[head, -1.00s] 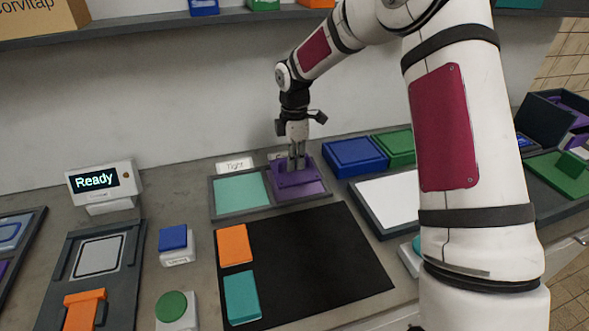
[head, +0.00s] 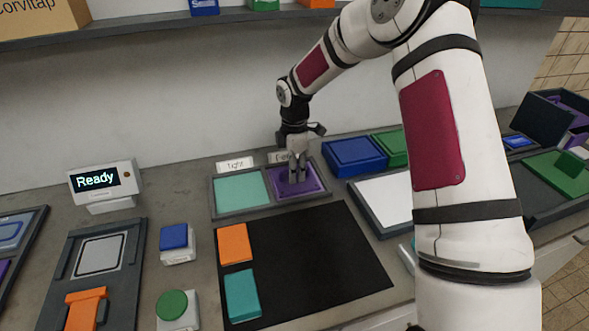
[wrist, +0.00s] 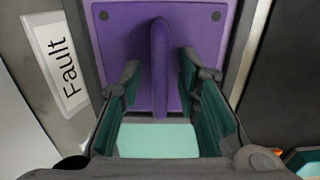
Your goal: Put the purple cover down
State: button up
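The purple cover (head: 313,186) lies flat in the right compartment of a grey two-part tray (head: 237,214), behind the black mat. In the wrist view the cover (wrist: 215,55) shows as a plate with a raised bar handle (wrist: 160,65) and dark dots at its corners. My gripper (head: 297,179) is right over the cover. In the wrist view its two fingers (wrist: 160,85) stand apart on either side of the handle, with a gap on each side. The label beside this compartment reads "Fault" (wrist: 67,67).
The tray's left compartment (head: 241,190) is mint green, labelled "Tight" (head: 235,164). Blue (head: 354,156) and green (head: 392,148) boxes stand right of the tray. The black mat (head: 310,260) holds orange (head: 235,244) and teal (head: 242,294) blocks. A display (head: 97,181) reads "Ready".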

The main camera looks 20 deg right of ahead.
jog(key=shift+r, duration=0.1)
notch_tip(320, 180, up, 12)
jog(key=s+r+m+h, duration=0.1)
jog(key=s+r+m, duration=0.3)
jog(key=s+r, duration=0.4)
jog(key=s+r+m+t, duration=0.1)
jog(key=s+r+m, duration=0.25)
jog(key=s, duration=0.55)
jog(key=s+r+m+t, duration=0.25)
jog(key=s+m, duration=0.25)
jog(key=s, duration=0.4)
jog(key=s+f+m+y, duration=0.1)
jog(key=s+m, duration=0.4)
jog(key=s, duration=0.6)
jog(key=shift+d+f+t, duration=0.15)
jog(key=shift+f+t, duration=0.2)
jog(key=shift+f, duration=0.05)
jog(key=shift+m, duration=0.25)
